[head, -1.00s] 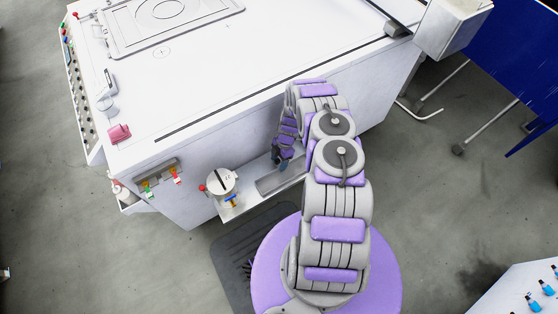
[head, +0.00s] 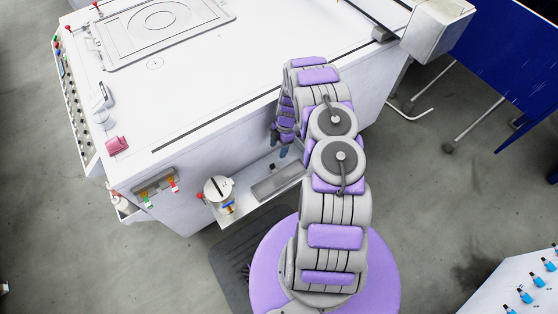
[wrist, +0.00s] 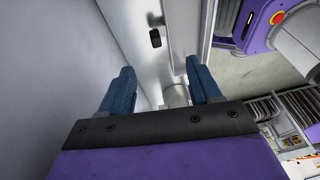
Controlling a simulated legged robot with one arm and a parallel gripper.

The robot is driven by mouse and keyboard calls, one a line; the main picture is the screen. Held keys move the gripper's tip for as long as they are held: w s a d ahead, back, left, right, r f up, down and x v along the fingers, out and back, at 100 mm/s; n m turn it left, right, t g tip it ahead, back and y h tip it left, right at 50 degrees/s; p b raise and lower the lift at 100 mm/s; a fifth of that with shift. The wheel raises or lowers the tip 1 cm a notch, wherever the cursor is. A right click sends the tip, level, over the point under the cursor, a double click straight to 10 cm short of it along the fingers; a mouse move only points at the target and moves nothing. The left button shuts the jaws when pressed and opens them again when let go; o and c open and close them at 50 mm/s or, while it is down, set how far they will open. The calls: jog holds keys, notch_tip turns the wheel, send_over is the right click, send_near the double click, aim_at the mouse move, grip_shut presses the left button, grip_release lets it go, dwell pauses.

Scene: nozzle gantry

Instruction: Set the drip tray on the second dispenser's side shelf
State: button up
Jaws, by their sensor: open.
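A grey rectangular tray (head: 279,184), which looks like the drip tray, lies on the narrow pale shelf (head: 244,188) along the near side of the white dispenser body (head: 185,195). My gripper (head: 281,151) is above the far part of the tray, close to the dispenser's side wall. In the wrist view my gripper (wrist: 162,84) shows two blue fingers spread apart with nothing held between them. A pale shelf surface with a dark slot shows beyond them; I cannot tell the tray's outline clearly there.
A bracket with green and red clips (head: 155,184) is on the wall. A blue panel (head: 500,60) stands at right.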

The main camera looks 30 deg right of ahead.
jog(key=s+a+r+m+h, duration=0.1)
jog(key=s+a+r+m, duration=0.15)
jog(key=r, duration=0.85)
jog(key=s+a+r+m, duration=0.1)
jog(key=a+r+m, duration=0.2)
jog(key=r, duration=0.7)
jog(key=s+a+r+m+h, duration=0.1)
jog(key=s+a+r+m, duration=0.15)
jog(key=r, duration=0.85)
jog(key=s+a+r+m, duration=0.3)
jog(key=s+r, duration=0.2)
jog(key=s, duration=0.4)
jog(key=s+a+r+m+h, duration=0.1)
jog(key=s+a+r+m, duration=0.2)
jog(key=s, duration=0.6)
jog(key=s+a+r+m, duration=0.4)
jog(key=s+r, duration=0.3)
jog(key=s, duration=0.2)
jog(key=shift+s+a+g, duration=0.3)
jog(key=shift+a, duration=0.35)
jog(key=shift+c, duration=0.4)
